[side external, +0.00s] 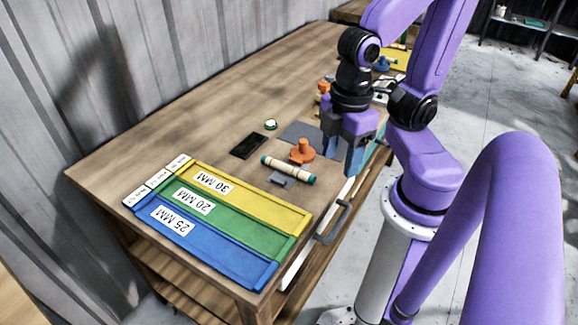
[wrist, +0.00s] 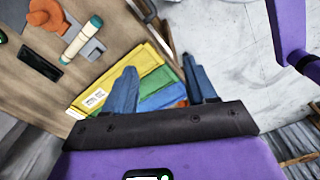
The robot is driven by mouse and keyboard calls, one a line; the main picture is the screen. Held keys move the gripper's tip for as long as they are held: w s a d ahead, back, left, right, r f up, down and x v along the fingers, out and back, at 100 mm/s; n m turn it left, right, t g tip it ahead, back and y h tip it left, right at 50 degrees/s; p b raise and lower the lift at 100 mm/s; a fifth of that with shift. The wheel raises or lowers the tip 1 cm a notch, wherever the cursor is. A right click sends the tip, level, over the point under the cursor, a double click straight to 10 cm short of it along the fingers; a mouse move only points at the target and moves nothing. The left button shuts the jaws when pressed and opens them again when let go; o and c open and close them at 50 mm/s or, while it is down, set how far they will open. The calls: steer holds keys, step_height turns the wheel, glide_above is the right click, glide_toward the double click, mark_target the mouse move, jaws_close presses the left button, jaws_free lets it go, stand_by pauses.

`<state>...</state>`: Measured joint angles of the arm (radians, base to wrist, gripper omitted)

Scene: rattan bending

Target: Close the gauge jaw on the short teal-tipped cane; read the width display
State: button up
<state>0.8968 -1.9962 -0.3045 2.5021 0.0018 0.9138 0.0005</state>
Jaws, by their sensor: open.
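The short teal-tipped cane (side external: 287,170), pale with teal ends, lies near the table's front. It also shows in the wrist view (wrist: 82,38). A small grey block (side external: 279,180) sits against or under its near side. An orange knobbed piece (side external: 302,151), perhaps the gauge jaw's handle, stands just behind the cane; I cannot tell whether they touch. A dark flat panel (side external: 248,146), likely the width display, lies to the left; no reading is legible. My gripper (side external: 347,158) is open and empty, right of the cane and above the table's front edge. Both fingers show in the wrist view (wrist: 163,84).
Yellow (side external: 250,198), green (side external: 228,217) and blue (side external: 208,246) trays labelled 30, 20 and 25 MM fill the table's near end. A grey plate (side external: 297,132) lies behind the orange piece. The table's back left is bare.

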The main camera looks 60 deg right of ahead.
steer(key=shift+c, duration=0.4)
steer(key=n+h, duration=0.5)
steer(key=h, duration=0.9)
glide_toward(301, 144)
steer(key=x, duration=1.1)
steer(key=shift+d+f, duration=0.1)
steer(key=shift+d, duration=0.1)
steer(key=c, duration=0.8)
steer(key=shift+a, duration=2.7)
steer(key=shift+c, duration=0.5)
